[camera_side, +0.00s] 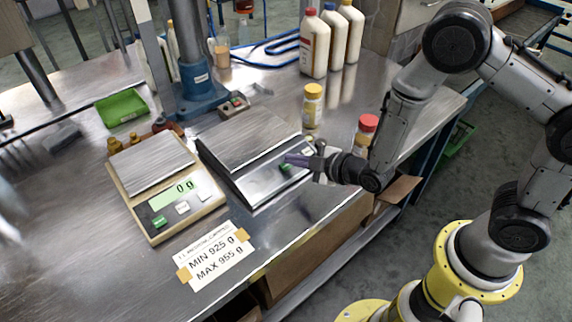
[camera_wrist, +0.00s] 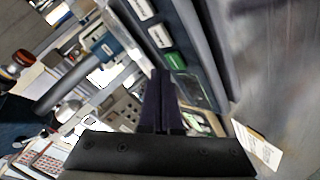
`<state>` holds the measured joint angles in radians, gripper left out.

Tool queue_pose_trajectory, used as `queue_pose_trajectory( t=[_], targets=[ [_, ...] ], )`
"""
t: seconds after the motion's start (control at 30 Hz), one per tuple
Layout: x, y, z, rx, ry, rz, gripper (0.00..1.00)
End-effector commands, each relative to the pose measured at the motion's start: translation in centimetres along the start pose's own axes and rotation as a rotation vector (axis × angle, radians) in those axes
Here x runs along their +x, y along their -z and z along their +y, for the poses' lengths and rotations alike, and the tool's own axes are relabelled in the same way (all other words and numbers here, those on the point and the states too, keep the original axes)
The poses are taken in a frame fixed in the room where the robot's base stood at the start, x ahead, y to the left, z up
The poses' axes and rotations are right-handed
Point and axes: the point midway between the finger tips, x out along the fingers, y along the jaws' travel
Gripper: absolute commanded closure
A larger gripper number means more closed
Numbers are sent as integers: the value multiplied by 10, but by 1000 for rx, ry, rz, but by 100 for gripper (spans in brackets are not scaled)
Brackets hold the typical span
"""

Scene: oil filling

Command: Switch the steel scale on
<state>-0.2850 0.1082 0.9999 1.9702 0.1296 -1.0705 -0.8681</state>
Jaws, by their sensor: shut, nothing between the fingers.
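The steel scale (camera_side: 262,150) stands in the middle of the bench, with a flat plate and a sloping front panel. A green button (camera_side: 285,168) sits on that panel, and it also shows in the wrist view (camera_wrist: 175,61) beside white buttons (camera_wrist: 160,37). A dark window (camera_wrist: 190,90) next to the green button shows no lit digits that I can make out. My gripper (camera_side: 292,160) is shut and empty, with its fingertips at the panel close to the green button. In the wrist view the dark fingertips (camera_wrist: 162,76) lie just beside the button; I cannot tell whether they touch it.
A tan scale (camera_side: 158,215) reading 0 g stands to the left, with a MIN/MAX card (camera_side: 213,256) before it. A yellow-capped bottle (camera_side: 312,105) and a red-capped bottle (camera_side: 364,131) stand close behind my gripper. White jugs (camera_side: 315,45) stand at the back.

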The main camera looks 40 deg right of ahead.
Motion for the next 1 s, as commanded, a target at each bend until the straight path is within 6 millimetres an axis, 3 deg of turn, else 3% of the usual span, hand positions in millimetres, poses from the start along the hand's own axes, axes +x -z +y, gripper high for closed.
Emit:
queue_pose_trajectory(
  t=[1.0],
  targets=[
    [8, -6, -6, 0, 0, 0, 100]
  ],
)
